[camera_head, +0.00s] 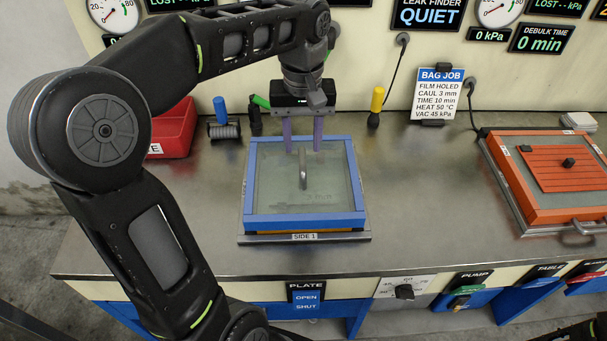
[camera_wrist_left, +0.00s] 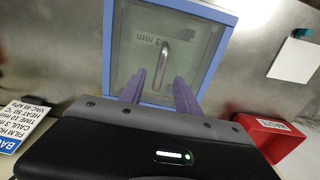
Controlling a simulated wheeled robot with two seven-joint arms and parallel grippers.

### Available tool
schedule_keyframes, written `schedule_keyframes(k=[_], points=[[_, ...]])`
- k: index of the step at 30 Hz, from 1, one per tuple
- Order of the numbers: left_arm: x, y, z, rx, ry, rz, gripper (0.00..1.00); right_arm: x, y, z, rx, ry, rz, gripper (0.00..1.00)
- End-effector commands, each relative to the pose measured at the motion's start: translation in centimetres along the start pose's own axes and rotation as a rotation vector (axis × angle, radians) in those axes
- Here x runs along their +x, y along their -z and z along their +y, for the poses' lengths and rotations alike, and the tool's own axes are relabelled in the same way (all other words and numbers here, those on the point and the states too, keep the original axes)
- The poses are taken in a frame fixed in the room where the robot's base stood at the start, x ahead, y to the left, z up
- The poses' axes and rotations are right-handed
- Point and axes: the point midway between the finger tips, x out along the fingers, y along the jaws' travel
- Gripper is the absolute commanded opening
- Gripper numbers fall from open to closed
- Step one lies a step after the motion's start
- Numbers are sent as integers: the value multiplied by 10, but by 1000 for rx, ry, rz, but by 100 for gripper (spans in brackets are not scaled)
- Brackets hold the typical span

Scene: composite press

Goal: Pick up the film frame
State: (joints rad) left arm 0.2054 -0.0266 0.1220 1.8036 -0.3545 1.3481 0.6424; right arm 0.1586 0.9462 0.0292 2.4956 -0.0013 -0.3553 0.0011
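The blue square film frame (camera_head: 355,190) with its clear, greenish middle lies on a metal plate marked SIDE 1 (camera_head: 303,237). A metal handle (camera_head: 303,170) and "3 mm" lettering show inside the frame; I cannot tell whether the handle is above or below the film. My left gripper (camera_head: 303,150) points down over the frame's far side, its purple fingers apart and empty. In the left wrist view the film frame (camera_wrist_left: 215,54) lies beyond the open fingers (camera_wrist_left: 158,95), with the handle (camera_wrist_left: 160,62) seen between them. Contact with the frame is unclear.
A red bin (camera_head: 178,130) stands at the back left, near a blue-handled roller (camera_head: 222,122). A yellow-handled tool (camera_head: 376,106) and a BAG JOB sign (camera_head: 440,93) stand behind. An orange framed unit (camera_head: 560,170) is at right. The bench between is clear.

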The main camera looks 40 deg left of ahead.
Motion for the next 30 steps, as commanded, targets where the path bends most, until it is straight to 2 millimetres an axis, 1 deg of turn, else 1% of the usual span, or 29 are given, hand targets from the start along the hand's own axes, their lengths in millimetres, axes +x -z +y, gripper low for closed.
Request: schedule_keyframes(k=[1, 3, 11, 14, 17, 21, 24, 27, 30], points=[[6, -1, 0, 0, 2, -3, 39, 0, 0, 0, 0, 0, 0, 36], [10, 0, 0, 0, 0, -1, 39, 0, 0, 0, 0, 0, 0, 36], [11, 0, 0, 0, 0, 0, 39, 0, 0, 0, 0, 0, 0, 36], [15, 0, -1, -1, 1, -2, 39, -1, 0, 0, 0, 0, 0, 36], [25, 0, -1, -1, 2, -3, 39, -3, 0, -1, 0, 0, 0, 36], [46, 0, -1, 0, 3, -5, 39, -6, 0, -2, 0, 0, 0, 36], [58, 0, -1, -1, 2, -2, 39, -6, 0, -3, 0, 0, 0, 36], [64, 0, -1, -1, 1, -1, 39, -6, 0, -3, 0, 0, 0, 36], [64, 0, 0, -1, 0, 0, 39, -6, 0, -2, 0, 0, 0, 36]])
